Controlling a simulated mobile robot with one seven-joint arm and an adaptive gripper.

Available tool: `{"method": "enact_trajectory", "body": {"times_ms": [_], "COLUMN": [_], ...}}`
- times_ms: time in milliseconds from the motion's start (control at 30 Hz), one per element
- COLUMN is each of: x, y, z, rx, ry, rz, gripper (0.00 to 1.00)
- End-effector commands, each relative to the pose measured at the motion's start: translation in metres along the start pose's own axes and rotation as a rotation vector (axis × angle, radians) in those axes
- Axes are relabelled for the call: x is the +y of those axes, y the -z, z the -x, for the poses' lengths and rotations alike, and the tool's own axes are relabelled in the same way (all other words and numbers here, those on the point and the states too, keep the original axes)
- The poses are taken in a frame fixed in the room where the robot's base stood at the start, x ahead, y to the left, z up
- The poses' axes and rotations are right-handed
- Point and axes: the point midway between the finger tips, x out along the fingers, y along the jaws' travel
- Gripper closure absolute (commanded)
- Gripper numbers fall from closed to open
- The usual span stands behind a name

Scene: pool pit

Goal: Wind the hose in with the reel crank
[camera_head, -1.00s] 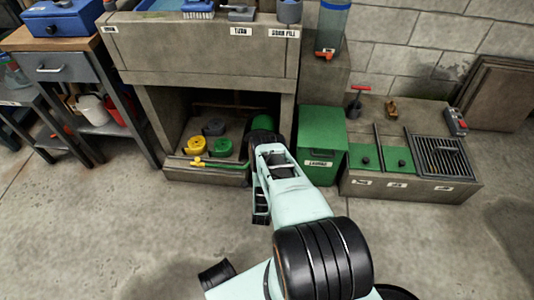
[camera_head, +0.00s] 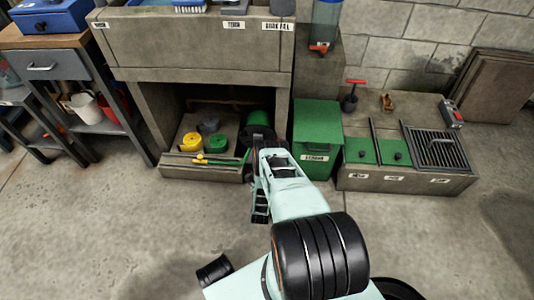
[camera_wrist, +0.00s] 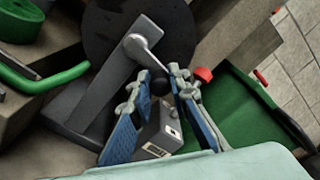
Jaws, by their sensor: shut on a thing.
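The hose reel shows in the head view as a green drum (camera_head: 257,118) low in the bay under the concrete counter, partly hidden by my arm. In the wrist view its black disc (camera_wrist: 120,25) stands behind a grey bracket. A light grey crank arm (camera_wrist: 143,50) reaches down from the hub to a dark handle (camera_wrist: 159,86). My gripper (camera_wrist: 160,78) is shut on the handle, with one blue-padded finger on each side. Green hose (camera_wrist: 45,82) runs off at the left; in the head view the hose (camera_head: 228,162) lies along the bay's front. My fingers are hidden in the head view.
A green bin (camera_head: 317,130) stands close to the right of my wrist. Yellow (camera_head: 190,142) and green coils lie left of the reel. A small grey labelled box (camera_wrist: 160,130) sits below the handle. A red knob (camera_wrist: 203,74) is near the right finger. Open floor lies in front.

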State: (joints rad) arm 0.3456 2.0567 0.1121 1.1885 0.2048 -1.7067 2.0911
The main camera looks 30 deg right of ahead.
Motion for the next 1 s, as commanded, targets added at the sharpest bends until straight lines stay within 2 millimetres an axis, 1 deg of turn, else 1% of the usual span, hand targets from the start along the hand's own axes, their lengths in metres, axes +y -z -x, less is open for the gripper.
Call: {"method": "enact_trajectory", "body": {"times_ms": [200, 567, 600, 733, 767, 1000], "x": [0.0006, 0.0006, 0.0006, 0.0007, 0.0008, 0.0011], "y": [-0.0012, -0.0011, -0.0011, -0.0009, -0.0007, 0.0], "z": [-0.0015, -0.0016, -0.0016, -0.0013, -0.0011, -0.0004], "rx": [-0.004, -0.003, -0.003, -0.003, -0.002, -0.001], "ry": [0.002, 0.003, 0.003, 0.002, 0.002, 0.001], "rz": [-0.033, -0.037, -0.037, -0.036, -0.036, -0.035], "gripper": [1.0, 1.0, 0.82, 0.68, 0.66, 0.66]}}
